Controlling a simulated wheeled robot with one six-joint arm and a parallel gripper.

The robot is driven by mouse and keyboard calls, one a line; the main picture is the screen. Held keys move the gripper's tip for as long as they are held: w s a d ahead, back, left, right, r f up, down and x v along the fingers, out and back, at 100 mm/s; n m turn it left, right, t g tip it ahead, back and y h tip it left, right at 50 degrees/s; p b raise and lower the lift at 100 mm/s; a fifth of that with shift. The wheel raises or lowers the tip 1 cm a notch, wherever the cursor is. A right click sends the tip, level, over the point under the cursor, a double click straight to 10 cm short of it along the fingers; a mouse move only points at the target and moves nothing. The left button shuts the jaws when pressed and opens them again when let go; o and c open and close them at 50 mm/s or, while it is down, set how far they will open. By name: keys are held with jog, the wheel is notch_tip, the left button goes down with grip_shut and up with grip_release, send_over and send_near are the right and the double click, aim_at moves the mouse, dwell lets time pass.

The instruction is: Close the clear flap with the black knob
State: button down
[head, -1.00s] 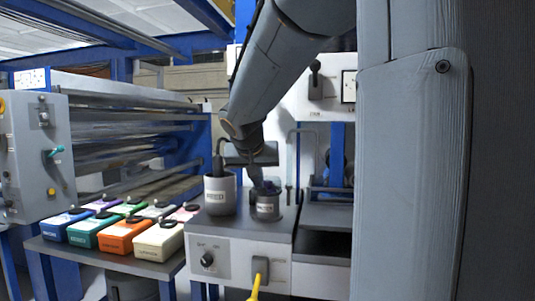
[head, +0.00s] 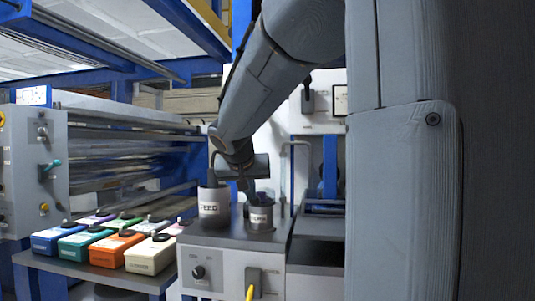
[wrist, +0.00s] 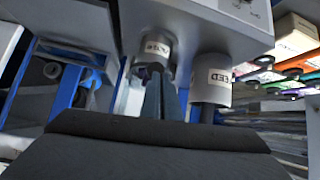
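I cannot make out a clear flap with a black knob in either view. My gripper (head: 247,184) hangs at the end of my arm, close by two grey cups in the head view. A larger cup labelled FEED (head: 213,207) and a smaller labelled cup (head: 261,216) stand on the machine's top. In the wrist view, narrow blue-grey finger shapes (wrist: 161,97) reach toward the smaller cup (wrist: 153,50). Whether they touch it, and how far apart they are, is unclear. The FEED cup (wrist: 211,78) also shows there, with a dark rod at its mouth.
Colored boxes with black-topped lids, including a cream one (head: 150,255), sit on a shelf at left. Behind them are long rollers (head: 130,155). A control box (head: 37,170) stands far left. The machine front has a black dial (head: 198,272) and a yellow cable (head: 250,292).

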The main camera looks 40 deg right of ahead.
jog(key=shift+s+f, duration=0.25)
jog(key=shift+f, duration=0.95)
notch_tip(320, 180, up, 6)
jog(key=a+p, duration=0.1)
jog(key=p, duration=0.1)
jog(key=s+a+f+n+g+y+p, duration=0.2)
jog(key=s+a+f+n+y, duration=0.15)
jog(key=s+a+f, duration=0.5)
jog(key=s+a+f+n+g+y+p, duration=0.15)
jog(key=s+a+f+n+g, duration=0.35)
jog(key=s+a, duration=0.7)
jog(key=s+a+f+n+y+p, duration=0.1)
jog(key=s+a+f+n+y, duration=0.2)
jog(key=s+a+f, duration=0.75)
jog(key=w+d+r+m+p, duration=0.1)
jog(key=d+r+p, duration=0.2)
jog(key=r+p, duration=0.3)
jog(key=w+d+r+m+h+p, duration=0.1)
jog(key=d+r+p, duration=0.3)
jog(key=p, duration=0.8)
jog(key=shift+w+r+m, duration=0.5)
jog(key=shift+r+m, duration=0.25)
jog(key=shift+r, duration=0.35)
